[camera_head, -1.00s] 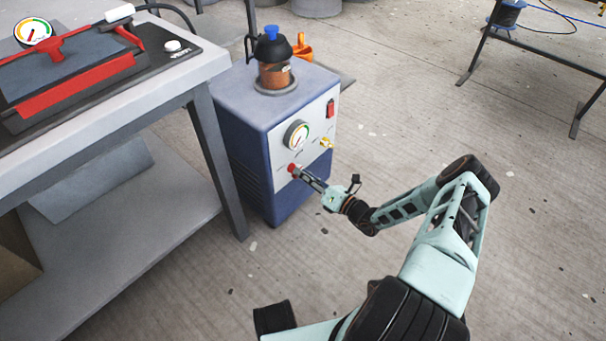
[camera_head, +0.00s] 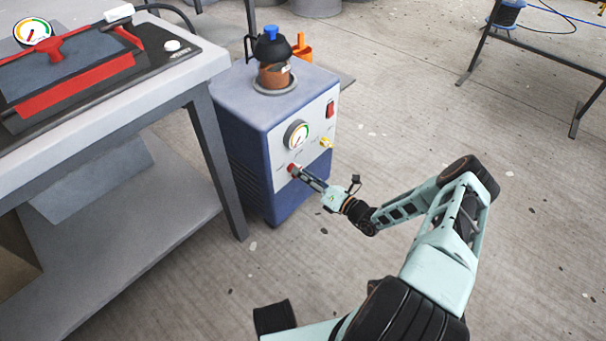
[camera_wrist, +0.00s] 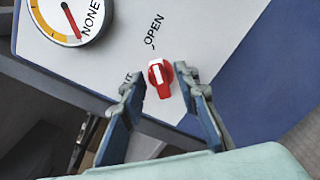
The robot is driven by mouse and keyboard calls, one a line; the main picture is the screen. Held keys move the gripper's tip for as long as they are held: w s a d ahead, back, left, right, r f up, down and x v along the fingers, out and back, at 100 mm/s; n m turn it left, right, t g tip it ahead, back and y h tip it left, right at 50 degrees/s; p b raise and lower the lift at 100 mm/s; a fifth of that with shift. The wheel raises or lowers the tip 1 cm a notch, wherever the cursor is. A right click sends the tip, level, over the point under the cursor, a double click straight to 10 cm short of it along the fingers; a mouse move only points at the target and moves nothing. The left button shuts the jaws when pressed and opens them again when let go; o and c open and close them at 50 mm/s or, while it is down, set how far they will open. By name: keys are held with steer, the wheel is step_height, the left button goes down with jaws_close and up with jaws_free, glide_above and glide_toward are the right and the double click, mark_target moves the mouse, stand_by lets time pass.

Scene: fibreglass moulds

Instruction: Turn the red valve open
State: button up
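The red valve (camera_wrist: 160,78) is a small red knob with a white bar, on the pale front panel (camera_wrist: 205,35) of a blue machine. The word OPEN is printed above it in the wrist view; another label to its left is mostly hidden by a finger. My gripper (camera_wrist: 160,72) is open, with one fingertip on each side of the valve. I cannot tell whether either finger touches it. In the head view the valve (camera_head: 292,168) is at the lower left of the panel, with my gripper (camera_head: 298,172) right at it.
A dial gauge (camera_head: 297,134) sits above the valve; its needle points toward NONE in the wrist view. A yellow fitting (camera_head: 326,143) and a red switch (camera_head: 330,109) are on the same panel. A jar (camera_head: 273,73) stands on top. A grey table (camera_head: 190,75) stands close left.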

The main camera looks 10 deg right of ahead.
steer(key=v, duration=1.2)
